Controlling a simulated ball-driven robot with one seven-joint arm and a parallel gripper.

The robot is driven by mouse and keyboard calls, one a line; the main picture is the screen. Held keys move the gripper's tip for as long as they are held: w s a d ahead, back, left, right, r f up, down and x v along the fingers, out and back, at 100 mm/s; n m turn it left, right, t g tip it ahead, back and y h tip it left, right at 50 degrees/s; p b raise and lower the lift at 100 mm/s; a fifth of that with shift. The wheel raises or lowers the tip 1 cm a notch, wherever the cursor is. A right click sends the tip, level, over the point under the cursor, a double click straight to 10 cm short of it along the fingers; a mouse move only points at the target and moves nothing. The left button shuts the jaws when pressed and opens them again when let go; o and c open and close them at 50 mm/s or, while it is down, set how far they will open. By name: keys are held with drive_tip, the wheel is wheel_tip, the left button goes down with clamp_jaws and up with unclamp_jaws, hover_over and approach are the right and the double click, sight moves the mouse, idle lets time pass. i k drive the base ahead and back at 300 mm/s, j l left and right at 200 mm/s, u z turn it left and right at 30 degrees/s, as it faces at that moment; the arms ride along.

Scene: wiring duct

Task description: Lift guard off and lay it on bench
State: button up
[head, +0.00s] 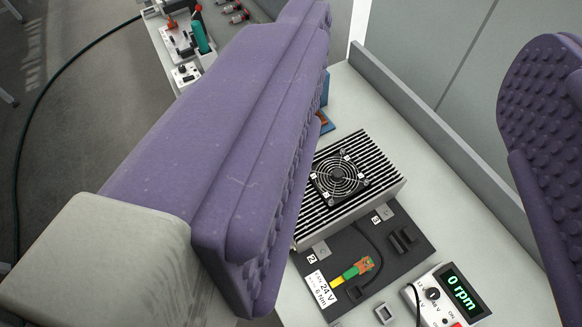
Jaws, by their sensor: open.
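A round black wire guard (340,180) lies over the fan on top of a finned heat sink (393,177). Small pale pieces show at its corners. The guard looks seated flat on the fan. The left finger hides part of the bench close to the heat sink's left side. The grey bench top (375,100) shows beyond the heat sink and to its right.
A dark mat (405,262) holds a yellow-green and orange connector (352,272) and black clips. A meter reading 0 rpm (447,298) stands at lower right. A raised ledge (440,140) edges the bench. Bare bench lies between heat sink and ledge. Tools (190,40) sit at upper left.

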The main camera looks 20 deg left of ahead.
sight(337, 173)
drive_tip(key=i+j, duration=0.85)
drive_tip(key=j, duration=0.3)
